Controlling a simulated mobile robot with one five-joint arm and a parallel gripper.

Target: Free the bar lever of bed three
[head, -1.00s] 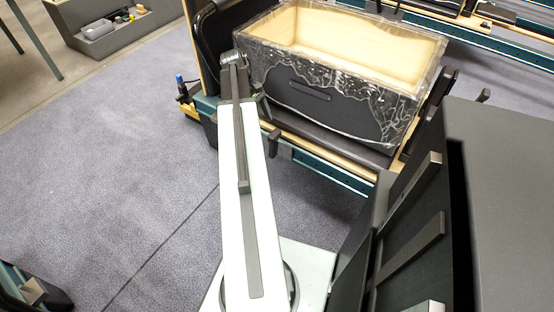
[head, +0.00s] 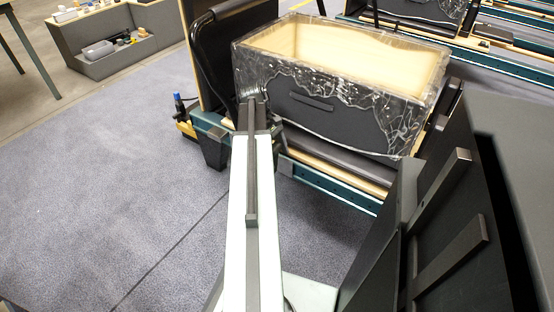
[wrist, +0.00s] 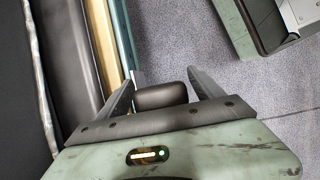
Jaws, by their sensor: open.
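A dark rounded block (wrist: 162,96), likely the end of the bar lever, sits between the two fingers of my gripper (wrist: 163,84) in the wrist view. My gripper is open, with one finger on each side of the block; I cannot tell whether either touches it. In the head view my gripper (head: 255,97) is at the rail side of the near bed (head: 325,182), below the box, and its fingers are mostly hidden by my arm. A black curved bar (head: 198,50) rises at that bed's left end. No bed number is readable.
A black, light-lined box (head: 312,103) in torn clear wrap stands on the bed, close behind my gripper. Dark panels with bars (head: 450,215) crowd the right. A grey bench with small items (head: 112,50) is at the far left. Grey carpet (head: 90,190) at left is clear.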

